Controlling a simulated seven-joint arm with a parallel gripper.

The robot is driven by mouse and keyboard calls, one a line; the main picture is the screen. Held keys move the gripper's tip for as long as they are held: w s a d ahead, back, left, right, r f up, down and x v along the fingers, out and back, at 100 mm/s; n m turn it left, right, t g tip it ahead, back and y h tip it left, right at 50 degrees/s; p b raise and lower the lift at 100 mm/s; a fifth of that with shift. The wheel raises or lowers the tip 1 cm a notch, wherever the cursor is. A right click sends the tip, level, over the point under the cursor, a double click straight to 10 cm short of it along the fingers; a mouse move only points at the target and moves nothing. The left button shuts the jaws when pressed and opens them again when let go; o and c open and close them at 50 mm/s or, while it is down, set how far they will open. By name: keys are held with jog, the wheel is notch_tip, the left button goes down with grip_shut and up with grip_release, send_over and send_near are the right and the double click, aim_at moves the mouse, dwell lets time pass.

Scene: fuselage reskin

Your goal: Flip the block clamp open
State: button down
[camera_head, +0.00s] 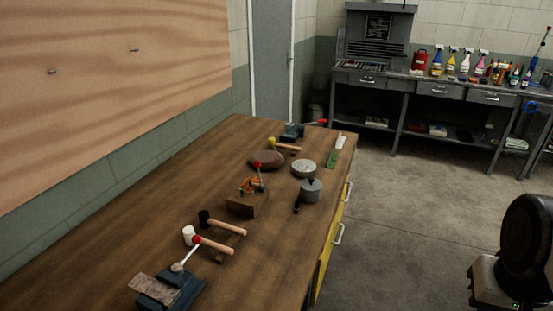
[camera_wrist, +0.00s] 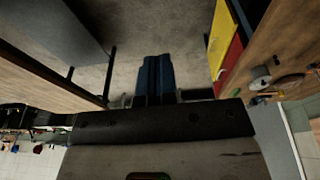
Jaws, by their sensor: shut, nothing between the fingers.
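The block clamp (camera_head: 242,205) is a brown wooden block on the workbench, with an orange and green clamp on top. A lever with a red knob (camera_head: 257,164) stands up from it. Its fine parts are too small to tell. My gripper (camera_wrist: 158,62) shows in the wrist view as two blue fingers side by side, shut and empty. They are over the grey floor, apart from the bench, and the gripper does not show clearly in the head view.
The wooden workbench (camera_head: 120,218) holds two mallets (camera_head: 215,245) and a vise (camera_head: 165,292) in front of the clamp. The bench's left side is clear.

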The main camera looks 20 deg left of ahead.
jog(key=w+a+n+g+h, duration=0.1)
jog(key=w+a+n+h, duration=0.25)
jog(key=w, duration=0.45)
jog(key=w+a+n+h, duration=0.25)
jog(key=w+a, duration=0.25)
jog(key=w, duration=0.3)
jog(key=w+a+f+n+t+h, duration=0.2)
jog(key=w+a, duration=0.4)
jog(key=a, duration=0.2)
jog(key=w+a+f+n+t+h, duration=0.1)
jog(key=w+a+n+t+h, duration=0.15)
jog(key=w+a, duration=0.45)
jog(key=w+a+f+n+t, duration=0.1)
jog(key=a+f+n+t, duration=0.15)
jog(key=a, duration=0.85)
jog(key=a+f+n+t, duration=0.1)
jog(key=a+f+t, duration=0.25)
jog(key=a, duration=0.85)
jog(key=s+a+f+n+t+y, duration=0.2)
jog(key=a+f+t, duration=0.1)
jog(key=a, duration=0.6)
jog(key=s+a+f+n+t+y, duration=0.2)
jog(key=a+f+t+y, duration=0.1)
jog(key=a, duration=0.7)
jog(key=shift+s+a, duration=0.3)
jog(key=shift+s, duration=0.1)
jog(key=shift+w+r+t, duration=0.1)
jog(key=shift+w+t, duration=0.05)
jog(key=shift+t, duration=0.1)
